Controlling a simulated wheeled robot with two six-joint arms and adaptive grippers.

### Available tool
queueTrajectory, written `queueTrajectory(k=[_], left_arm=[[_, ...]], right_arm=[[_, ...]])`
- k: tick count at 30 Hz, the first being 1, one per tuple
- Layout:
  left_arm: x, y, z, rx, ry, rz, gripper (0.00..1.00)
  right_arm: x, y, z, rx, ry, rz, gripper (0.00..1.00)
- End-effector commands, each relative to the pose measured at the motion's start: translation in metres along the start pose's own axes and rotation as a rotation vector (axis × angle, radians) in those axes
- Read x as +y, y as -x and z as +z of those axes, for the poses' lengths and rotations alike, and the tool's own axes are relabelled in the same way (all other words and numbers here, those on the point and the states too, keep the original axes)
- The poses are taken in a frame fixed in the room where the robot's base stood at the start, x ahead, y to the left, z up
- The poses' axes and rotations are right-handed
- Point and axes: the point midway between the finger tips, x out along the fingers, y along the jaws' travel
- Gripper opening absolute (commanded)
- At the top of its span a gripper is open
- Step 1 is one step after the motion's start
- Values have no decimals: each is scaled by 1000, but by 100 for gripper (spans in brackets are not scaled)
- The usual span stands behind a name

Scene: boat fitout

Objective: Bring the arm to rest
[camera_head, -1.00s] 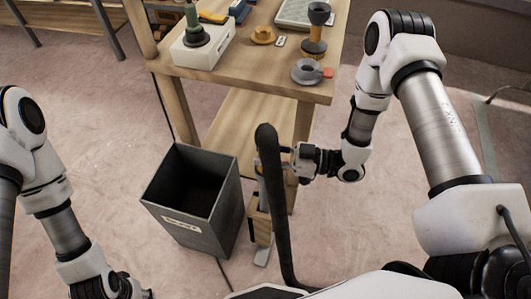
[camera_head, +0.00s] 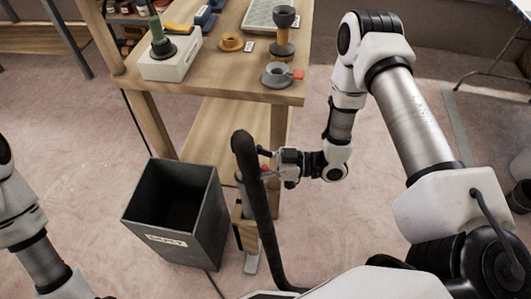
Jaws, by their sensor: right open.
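My right arm comes in from the right and reaches down to the front of the workbench. My right gripper (camera_head: 270,164) is open, below the bench top and in front of the bench leg. Its fingertips are small and partly hidden, and I see nothing held between them.
A dark grey bin (camera_head: 190,238) stands on the floor at left.

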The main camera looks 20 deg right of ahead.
Motion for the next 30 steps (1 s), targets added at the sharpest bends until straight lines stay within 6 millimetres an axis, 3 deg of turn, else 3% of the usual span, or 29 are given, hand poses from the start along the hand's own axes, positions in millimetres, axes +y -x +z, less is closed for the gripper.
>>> queueTrajectory(k=[9,15,25,30], left_arm=[[0,0,0,0,0,0,40],[0,0,0,0,0,0,40],[0,0,0,0,0,0,40],[0,8,0,0,0,0,40]], right_arm=[[2,75,0,1,0,8,60],[0,104,1,-1,0,3,60],[0,108,1,-4,-2,1,60],[4,86,16,-129,-117,77,60]])
